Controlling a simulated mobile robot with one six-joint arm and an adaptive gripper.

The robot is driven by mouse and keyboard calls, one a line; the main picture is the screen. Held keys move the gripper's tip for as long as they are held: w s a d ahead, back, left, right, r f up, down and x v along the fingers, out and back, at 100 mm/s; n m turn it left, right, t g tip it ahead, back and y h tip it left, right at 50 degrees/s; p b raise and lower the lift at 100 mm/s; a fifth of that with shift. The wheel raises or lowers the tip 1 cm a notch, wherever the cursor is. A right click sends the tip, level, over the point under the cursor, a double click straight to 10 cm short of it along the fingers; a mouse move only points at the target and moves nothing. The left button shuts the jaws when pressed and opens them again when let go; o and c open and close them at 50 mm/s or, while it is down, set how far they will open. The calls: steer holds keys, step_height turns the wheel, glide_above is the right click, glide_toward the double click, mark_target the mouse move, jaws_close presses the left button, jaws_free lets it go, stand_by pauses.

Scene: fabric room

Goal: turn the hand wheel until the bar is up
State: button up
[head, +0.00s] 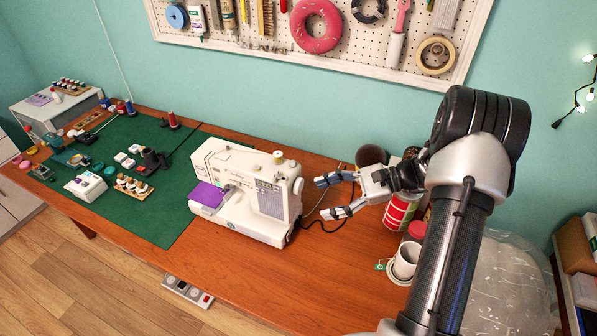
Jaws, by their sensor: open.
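The white sewing machine (257,207) stands on the wooden table, partly over the edge of a green mat. Its hand wheel (298,187) is on the right end of the machine, facing my gripper. A purple cloth (208,195) lies at the machine's left end, by the needle area. The needle bar is too small and hidden to tell its height. My gripper (328,197) is open and empty, just right of the hand wheel, its two fingers pointing left at it. A small gap shows between the fingertips and the wheel.
A red and white can (400,208), a white mug (405,261) and other containers stand right of my gripper, under my arm. A dark cable (325,225) lies below the gripper. The green mat (160,215) holds spools and small sewing items. The table front (265,285) is clear.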

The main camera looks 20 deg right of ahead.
mark_target(301, 188)
steer(key=d+f+m+t+p, duration=0.3)
steer(key=d+f+m+t, duration=0.55)
steer(key=d, duration=0.25)
steer(key=shift+g, duration=0.25)
steer(key=x, duration=1.1)
steer(key=f+b+x, duration=0.1)
steer(key=x, duration=0.5)
steer(key=shift+w, duration=0.1)
steer(key=shift+c, duration=0.3)
steer(key=c, duration=1)
steer(key=shift+n+b, duration=0.35)
steer(key=shift+n, duration=0.2)
